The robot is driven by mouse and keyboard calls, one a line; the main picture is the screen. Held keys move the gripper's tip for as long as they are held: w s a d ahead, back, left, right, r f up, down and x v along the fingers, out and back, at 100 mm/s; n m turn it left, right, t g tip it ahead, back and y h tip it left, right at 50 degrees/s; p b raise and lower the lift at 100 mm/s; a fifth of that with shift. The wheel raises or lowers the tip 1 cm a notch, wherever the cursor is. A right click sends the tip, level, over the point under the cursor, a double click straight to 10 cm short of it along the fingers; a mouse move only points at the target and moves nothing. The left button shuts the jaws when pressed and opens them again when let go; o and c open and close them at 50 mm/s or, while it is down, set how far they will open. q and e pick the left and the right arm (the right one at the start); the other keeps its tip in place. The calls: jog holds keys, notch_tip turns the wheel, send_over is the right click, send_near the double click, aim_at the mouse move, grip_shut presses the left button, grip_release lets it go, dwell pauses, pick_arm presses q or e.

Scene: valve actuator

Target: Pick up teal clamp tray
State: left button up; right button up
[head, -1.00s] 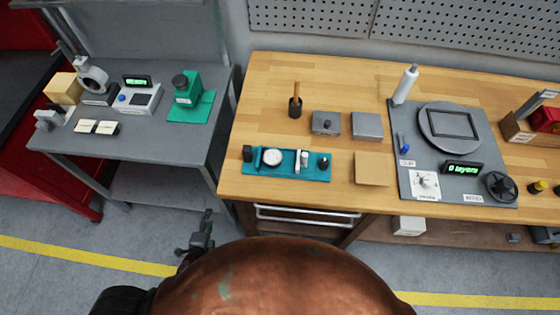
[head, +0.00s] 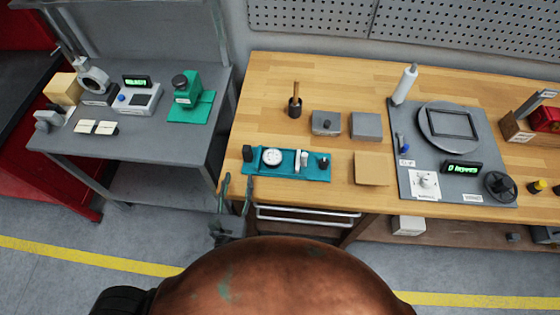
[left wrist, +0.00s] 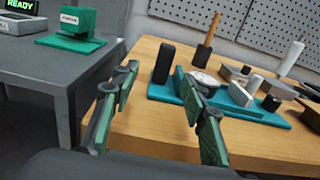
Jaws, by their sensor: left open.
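The teal clamp tray (head: 288,173) lies flat near the front edge of the wooden bench, left of its middle. It bears a round white dial, small light blocks and a dark cylinder. In the left wrist view, the tray (left wrist: 262,115) lies beyond the right finger, which overlaps its front edge in the picture. My left gripper (head: 236,183) is open and empty at the bench's front left corner, left of and in front of the tray. It also shows in the left wrist view (left wrist: 160,105), its fingers spread wide. My right gripper is not in view.
A dark upright block (head: 247,153) stands at the tray's left end. Behind the tray are a grey box (head: 326,123) and a wooden-handled tool (head: 295,104); a tan square (head: 372,168) lies to its right. A grey side table (head: 140,145) stands left across a gap.

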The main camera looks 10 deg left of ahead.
aim_at(246, 155)
pick_arm(q)
jog(key=w, duration=0.6)
jog(key=shift+d, duration=0.1)
jog(key=w, duration=0.4)
jog(key=shift+w+d+r, duration=0.2)
jog(key=shift+w+d, duration=0.1)
jog(key=shift+d, duration=0.1)
jog(key=shift+w, duration=0.45)
jog(key=shift+c, duration=0.7)
grip_shut()
